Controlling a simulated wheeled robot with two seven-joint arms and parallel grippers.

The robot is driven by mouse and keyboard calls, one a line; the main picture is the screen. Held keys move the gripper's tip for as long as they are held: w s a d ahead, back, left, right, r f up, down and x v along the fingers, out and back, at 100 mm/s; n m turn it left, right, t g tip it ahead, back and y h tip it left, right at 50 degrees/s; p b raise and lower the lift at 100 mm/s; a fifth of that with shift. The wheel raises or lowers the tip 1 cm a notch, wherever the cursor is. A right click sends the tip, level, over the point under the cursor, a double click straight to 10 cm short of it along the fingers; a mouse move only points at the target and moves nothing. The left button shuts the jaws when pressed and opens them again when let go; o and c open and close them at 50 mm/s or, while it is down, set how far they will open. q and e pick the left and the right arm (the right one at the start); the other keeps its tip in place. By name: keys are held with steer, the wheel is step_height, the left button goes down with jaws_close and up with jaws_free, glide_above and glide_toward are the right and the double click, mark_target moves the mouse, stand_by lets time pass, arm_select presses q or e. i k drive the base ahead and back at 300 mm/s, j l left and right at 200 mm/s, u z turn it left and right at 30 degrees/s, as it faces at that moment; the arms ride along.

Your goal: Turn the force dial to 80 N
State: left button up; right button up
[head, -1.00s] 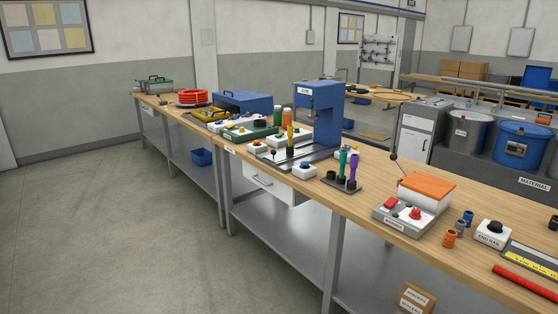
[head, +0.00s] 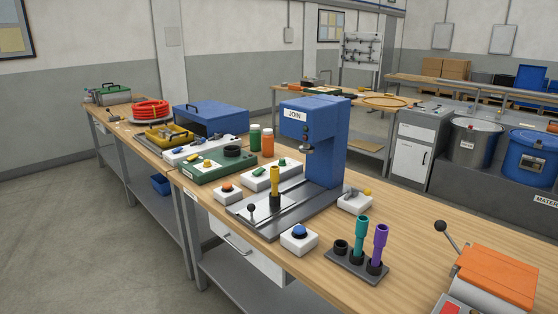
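The blue press (head: 333,150) labelled JOIN stands on the wooden bench, with a grey base plate (head: 285,212) and a yellow upright piece (head: 275,180) on it. No dial with a readable 80 N mark shows, so I cannot tell which control is the force dial. A green panel (head: 213,168) farther left carries a black round part (head: 233,151). Neither gripper is in view.
Boxes with an orange button (head: 226,188) and a blue button (head: 299,231) sit near the front edge. A black rack (head: 358,265) holds teal and purple tubes. An orange-topped box (head: 497,275) with a ball-ended lever stands right. Bare bench (head: 420,235) lies between.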

mark_target(281, 162)
steer(key=i, duration=0.35)
steer(key=i+j+z, duration=0.1)
steer(key=z, duration=0.3)
steer(key=i+j+z, duration=0.1)
steer(key=z, duration=0.25)
steer(key=j+z, duration=0.25)
steer(key=z, duration=0.15)
steer(key=i+j+z, duration=0.25)
steer(key=j, duration=0.7)
steer(key=j+z, duration=0.3)
steer(key=j, duration=1.4)
